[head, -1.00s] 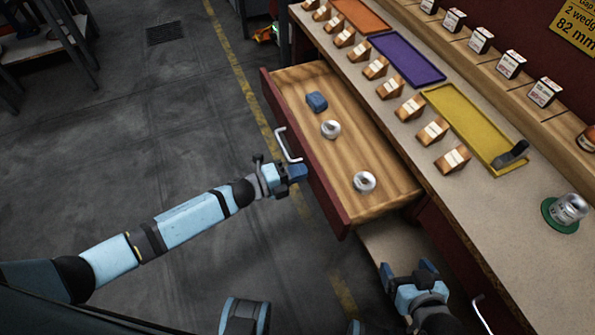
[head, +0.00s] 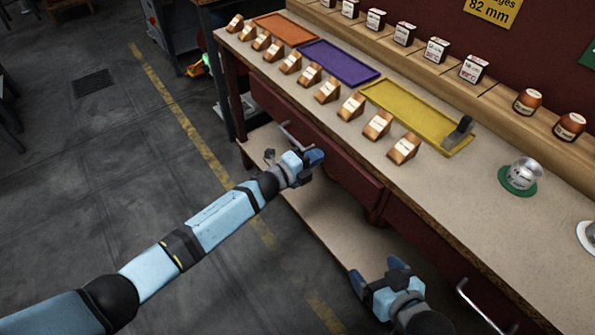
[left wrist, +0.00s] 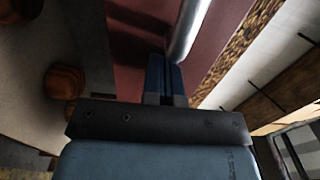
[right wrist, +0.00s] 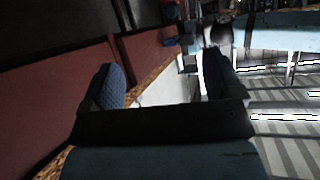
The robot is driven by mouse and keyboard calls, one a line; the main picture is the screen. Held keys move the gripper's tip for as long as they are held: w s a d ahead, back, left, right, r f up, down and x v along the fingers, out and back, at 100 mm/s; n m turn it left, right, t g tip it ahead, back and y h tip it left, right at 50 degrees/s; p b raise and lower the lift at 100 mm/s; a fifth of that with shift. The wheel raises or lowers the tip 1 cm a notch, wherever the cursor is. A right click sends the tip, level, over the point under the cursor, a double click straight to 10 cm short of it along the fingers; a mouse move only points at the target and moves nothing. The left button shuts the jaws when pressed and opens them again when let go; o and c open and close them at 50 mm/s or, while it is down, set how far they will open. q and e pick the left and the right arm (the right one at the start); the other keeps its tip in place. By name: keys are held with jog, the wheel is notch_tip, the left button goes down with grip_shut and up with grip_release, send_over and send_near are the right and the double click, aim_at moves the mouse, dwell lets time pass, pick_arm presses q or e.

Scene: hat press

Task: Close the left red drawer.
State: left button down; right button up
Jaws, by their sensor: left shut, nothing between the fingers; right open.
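The left red drawer (head: 345,168) sits in the bench front, and its inside no longer shows. It looks flush or nearly so; a small gap cannot be ruled out. Its metal handle (head: 287,130) is partly hidden by my left arm. My left gripper (head: 314,158) is shut and empty, at the drawer front beside the handle. In the left wrist view its closed fingers (left wrist: 166,75) point at the red front (left wrist: 140,50), close to the handle (left wrist: 187,30). My right gripper (head: 377,272) is open and empty, low in front of the bench; its spread fingers (right wrist: 160,78) show in the right wrist view.
The bench top (head: 440,190) holds orange (head: 284,28), purple (head: 338,62) and yellow (head: 415,115) trays and several wooden wedges. A metal piece stands on a green disc (head: 517,186). Another drawer handle (head: 485,310) is at the lower right.

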pick_arm(q)
jog(key=shift+r+b+x, duration=0.25)
jog(key=shift+b+x, duration=0.05)
jog(key=shift+x, duration=0.75)
jog(key=shift+r, duration=0.1)
